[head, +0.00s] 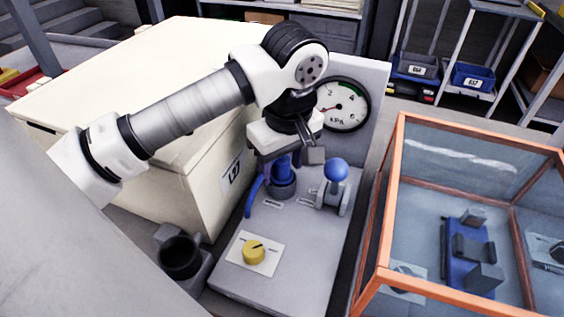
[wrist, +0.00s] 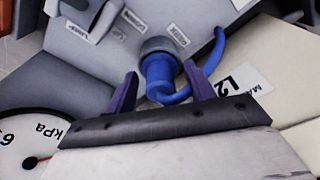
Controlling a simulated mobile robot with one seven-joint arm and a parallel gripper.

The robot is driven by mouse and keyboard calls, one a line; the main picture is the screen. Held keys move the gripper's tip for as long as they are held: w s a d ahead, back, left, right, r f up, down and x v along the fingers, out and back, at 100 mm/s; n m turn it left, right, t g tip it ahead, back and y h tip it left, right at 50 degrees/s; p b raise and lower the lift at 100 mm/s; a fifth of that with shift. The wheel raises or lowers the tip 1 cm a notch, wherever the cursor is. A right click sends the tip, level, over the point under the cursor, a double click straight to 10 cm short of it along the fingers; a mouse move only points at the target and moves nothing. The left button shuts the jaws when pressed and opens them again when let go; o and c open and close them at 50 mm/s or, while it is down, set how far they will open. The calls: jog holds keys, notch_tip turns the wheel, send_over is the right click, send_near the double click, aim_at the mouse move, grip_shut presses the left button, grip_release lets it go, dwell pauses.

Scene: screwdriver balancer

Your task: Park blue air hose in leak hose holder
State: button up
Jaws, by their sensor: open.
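The blue air hose (head: 254,197) has a thick blue end fitting, seated upright in a round grey port on the panel; the hose curves off to its left. In the wrist view the blue fitting (wrist: 158,76) stands between my two purple fingers, with the hose looping beside the right finger. My gripper (head: 281,163) is open over the fitting; it also shows in the wrist view (wrist: 161,72). I see a gap at the left finger; contact at the right finger is unclear. A dark round cup on a grey bracket (head: 180,256), possibly the leak hose holder, is at lower left.
The grey panel (head: 292,290) carries a yellow knob (head: 254,252), a blue-balled lever (head: 335,170) close right of my gripper, and an upright kPa gauge (head: 343,104). A cream cabinet (head: 215,195) stands left. An orange-framed glass case (head: 385,225) stands right.

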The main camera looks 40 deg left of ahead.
notch_tip(320, 180, up, 14)
jog(key=d, duration=0.1)
jog(key=shift+s+d+f, duration=0.25)
jog(key=shift+d, duration=0.05)
jog(key=shift+s, duration=0.1)
dwell(0.4)
